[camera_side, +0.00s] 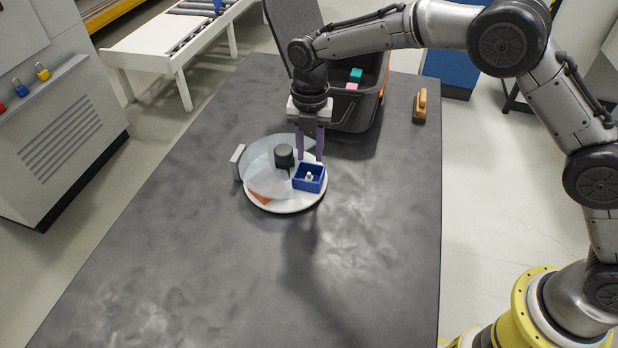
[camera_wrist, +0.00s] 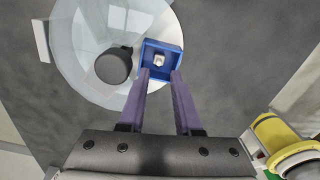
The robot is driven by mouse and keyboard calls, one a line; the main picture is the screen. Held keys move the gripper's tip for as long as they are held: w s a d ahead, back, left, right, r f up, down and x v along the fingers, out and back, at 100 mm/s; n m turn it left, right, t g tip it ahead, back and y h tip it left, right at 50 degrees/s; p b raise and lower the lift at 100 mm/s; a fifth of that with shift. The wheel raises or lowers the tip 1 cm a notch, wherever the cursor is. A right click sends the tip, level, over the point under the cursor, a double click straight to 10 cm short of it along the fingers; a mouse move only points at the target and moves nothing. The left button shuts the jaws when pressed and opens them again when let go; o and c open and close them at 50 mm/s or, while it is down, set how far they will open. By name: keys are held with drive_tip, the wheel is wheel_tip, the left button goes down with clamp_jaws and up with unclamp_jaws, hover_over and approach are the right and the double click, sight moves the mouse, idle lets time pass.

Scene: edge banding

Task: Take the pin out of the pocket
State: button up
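The pin (camera_side: 309,177) is a small pale piece standing inside a blue square pocket (camera_side: 320,186) on the right part of a round white plate (camera_side: 285,208). In the wrist view the pin (camera_wrist: 159,61) shows inside the blue pocket (camera_wrist: 176,50). A clear round cover (camera_side: 258,165) with a dark knob (camera_side: 284,154) lies over much of the plate; the pocket is outside it. My gripper (camera_side: 311,160) points down, with its purple fingers apart, just behind and above the pocket. In the wrist view the gripper (camera_wrist: 159,74) is open and empty, its fingertips near the pocket's edge.
A grey upright block (camera_side: 238,162) stands at the plate's left edge. An orange piece (camera_side: 259,194) shows under the cover. Behind is a dark open bin (camera_side: 369,112) holding colored blocks. A wooden-handled brush (camera_side: 420,106) lies at the back right. The front of the table is clear.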

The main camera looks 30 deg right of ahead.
sight(309, 173)
drive_tip(key=shift+a+f, duration=0.1)
drive_tip(key=shift+f, duration=2.95)
clamp_jaws()
